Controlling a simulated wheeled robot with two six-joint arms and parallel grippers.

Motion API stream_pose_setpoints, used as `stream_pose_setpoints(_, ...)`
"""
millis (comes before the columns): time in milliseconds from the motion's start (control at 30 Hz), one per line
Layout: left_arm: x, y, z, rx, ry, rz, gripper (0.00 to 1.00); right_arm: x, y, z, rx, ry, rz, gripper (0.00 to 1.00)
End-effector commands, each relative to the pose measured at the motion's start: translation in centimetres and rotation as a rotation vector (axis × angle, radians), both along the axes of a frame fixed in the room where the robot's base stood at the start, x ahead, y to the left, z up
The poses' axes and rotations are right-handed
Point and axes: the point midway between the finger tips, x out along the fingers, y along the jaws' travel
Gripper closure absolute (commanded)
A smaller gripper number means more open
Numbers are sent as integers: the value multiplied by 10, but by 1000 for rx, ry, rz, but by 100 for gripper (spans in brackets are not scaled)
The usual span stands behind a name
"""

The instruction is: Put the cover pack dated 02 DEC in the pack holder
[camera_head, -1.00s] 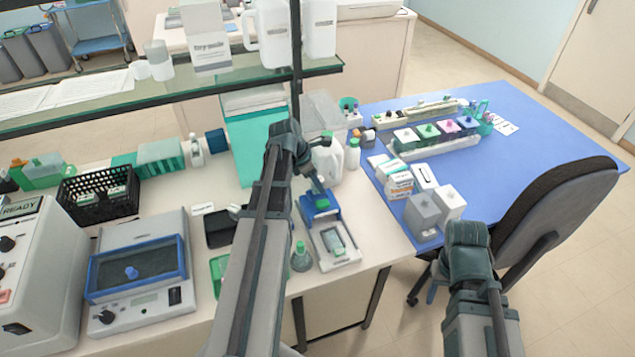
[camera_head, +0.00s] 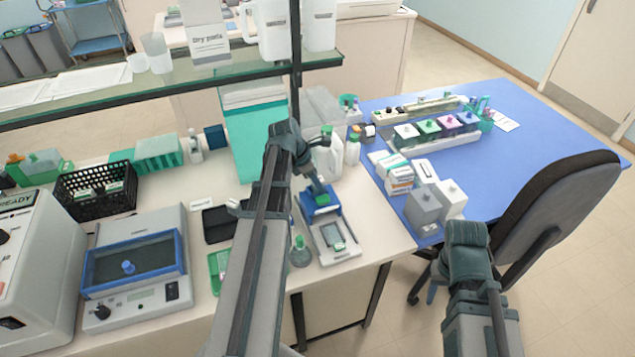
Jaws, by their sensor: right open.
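A white holder-like tray (camera_head: 342,256) with a blue back part (camera_head: 334,209) stands near the bench's right edge. A small grey-green pack (camera_head: 333,235) lies in its front part; I cannot read a date on it. My left gripper (camera_head: 320,194) is over the blue back part, behind the pack and apart from it. Its fingers are too small to tell whether they are open. A black basket (camera_head: 97,207) at the left holds white-and-green packs (camera_head: 114,187), their dates unreadable. My right arm shows at the lower right; its fingers are hidden.
A flask (camera_head: 300,254) stands left of the tray, with white bottles (camera_head: 353,150) behind. A blue-lidded device (camera_head: 135,270) and a black pad (camera_head: 220,224) occupy the bench. The blue table (camera_head: 535,130) carries grey and white boxes (camera_head: 423,206). A chair (camera_head: 560,215) stands by it.

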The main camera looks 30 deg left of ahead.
Motion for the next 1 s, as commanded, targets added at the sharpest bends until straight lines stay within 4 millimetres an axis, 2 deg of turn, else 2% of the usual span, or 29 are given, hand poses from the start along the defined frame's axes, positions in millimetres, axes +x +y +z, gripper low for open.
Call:
stream_pose_setpoints(67, -3, 2, -1, 11, 11, -3, 31, 0, 0, 0, 0, 0, 0, 50)
stream_pose_setpoints(267, -8, 5, 14, 10, 9, -1, 31, 0, 0, 15, 0, 0, 1, 50)
stream_pose_setpoints(1000, -42, 29, 124, 4, -3, 1, 31, -1, 0, 124, 3, 0, -11, 50)
